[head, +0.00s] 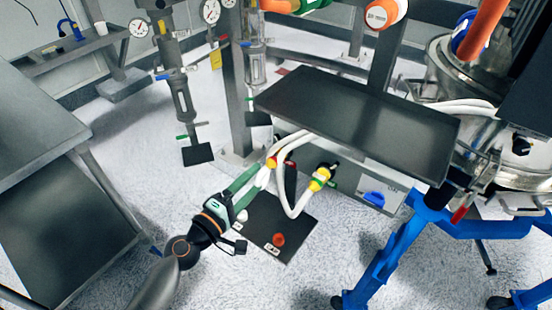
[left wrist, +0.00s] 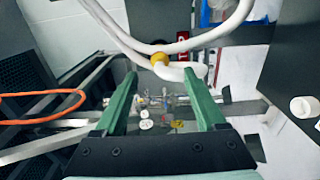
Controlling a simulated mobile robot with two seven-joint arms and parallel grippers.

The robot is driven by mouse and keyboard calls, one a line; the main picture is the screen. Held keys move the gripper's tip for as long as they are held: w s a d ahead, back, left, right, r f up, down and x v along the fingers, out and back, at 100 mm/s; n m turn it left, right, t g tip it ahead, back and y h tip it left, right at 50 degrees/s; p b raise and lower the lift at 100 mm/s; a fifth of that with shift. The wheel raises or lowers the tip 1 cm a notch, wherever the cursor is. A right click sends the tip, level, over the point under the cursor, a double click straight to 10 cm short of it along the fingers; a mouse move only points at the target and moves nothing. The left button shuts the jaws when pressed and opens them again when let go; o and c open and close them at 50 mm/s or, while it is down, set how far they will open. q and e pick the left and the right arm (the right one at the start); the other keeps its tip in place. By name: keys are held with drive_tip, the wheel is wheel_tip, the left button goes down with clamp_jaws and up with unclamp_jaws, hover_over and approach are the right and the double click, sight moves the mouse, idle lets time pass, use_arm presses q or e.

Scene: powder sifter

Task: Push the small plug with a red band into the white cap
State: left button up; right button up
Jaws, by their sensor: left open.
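A white hose (head: 300,205) hangs from under the dark shelf, with an orange-red band (head: 271,163) at one end and a yellow-green fitting (head: 322,176) at the other. I cannot tell for sure whether the banded end is the small plug. My left gripper (head: 263,176) is open, its green fingers close to that end. In the left wrist view the green fingertips (left wrist: 160,82) stand apart, with the hose's yellow-orange band (left wrist: 160,59) just ahead of them. A small white round part (left wrist: 303,107), possibly the white cap, shows at the right of the left wrist view. My right gripper is out of view.
A dark shelf (head: 358,112) overhangs the hoses. A grey table (head: 40,115) stands at left, a blue-legged stand (head: 395,250) at right.

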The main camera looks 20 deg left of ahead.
sight(271, 164)
use_arm(q)
drive_tip(key=x, duration=0.6)
drive_tip(key=shift+w+d+p, duration=0.15)
drive_tip(key=shift+w+p, duration=0.2)
drive_tip(key=shift+x, duration=0.95)
clamp_jaws()
idle(0.7)
drive_tip(key=shift+s, duration=0.1)
idle(0.3)
drive_tip(key=shift+b+v, duration=0.4)
drive_tip(key=shift+v, duration=2.35)
drive_tip(key=shift+s, duration=0.2)
